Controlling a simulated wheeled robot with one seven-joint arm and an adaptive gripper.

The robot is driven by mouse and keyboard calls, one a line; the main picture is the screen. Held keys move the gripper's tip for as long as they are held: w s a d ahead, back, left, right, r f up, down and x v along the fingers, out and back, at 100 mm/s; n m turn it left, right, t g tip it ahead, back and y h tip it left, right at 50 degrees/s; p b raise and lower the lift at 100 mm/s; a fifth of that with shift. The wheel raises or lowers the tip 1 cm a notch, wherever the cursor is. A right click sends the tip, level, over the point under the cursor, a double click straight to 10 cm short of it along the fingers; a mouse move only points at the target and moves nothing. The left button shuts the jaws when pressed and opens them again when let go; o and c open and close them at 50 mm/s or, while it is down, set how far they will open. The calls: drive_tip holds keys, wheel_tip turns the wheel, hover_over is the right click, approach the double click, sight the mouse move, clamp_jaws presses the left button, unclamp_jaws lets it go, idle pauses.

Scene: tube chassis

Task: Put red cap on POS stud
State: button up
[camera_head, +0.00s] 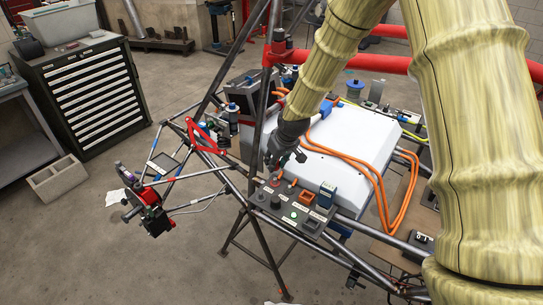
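My gripper (285,159) is dark and points down over the near left edge of the white box. It is small in this view, and I cannot tell whether its fingers are open or shut or hold anything. Below it is a grey panel (283,226) with several small studs, knobs and labels, too small to read. A small reddish piece (274,182) shows at the panel's back left, just under my gripper. I cannot tell whether it is the red cap or whether my gripper touches it. I cannot make out which stud is POS.
The white box (345,150) carries orange cables (375,190) along its right side. Dark chassis tubes (264,90) rise beside my gripper. A black drawer cabinet (85,95) stands back left.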

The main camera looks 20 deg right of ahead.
sight(276, 179)
drive_tip(key=shift+s+f+b, duration=0.2)
drive_tip(key=shift+s+b, duration=0.5)
drive_tip(key=shift+s, duration=0.7)
drive_tip(key=x, duration=0.1)
drive_tip(key=b+x, duration=0.1)
drive_tip(key=x, duration=0.3)
drive_tip(key=shift+w+d+r, duration=0.15)
drive_tip(key=shift+w+d, duration=0.05)
drive_tip(key=shift+w, duration=0.2)
drive_tip(key=shift+b, duration=0.35)
drive_tip(key=shift+c, duration=0.6)
drive_tip(key=shift+s, duration=0.65)
drive_tip(key=shift+w+f, duration=0.35)
drive_tip(key=shift+f, duration=0.05)
drive_tip(key=shift+s+r, duration=0.2)
drive_tip(key=shift+r, duration=0.05)
drive_tip(key=shift+w+f, duration=0.1)
drive_tip(key=shift+w, duration=0.15)
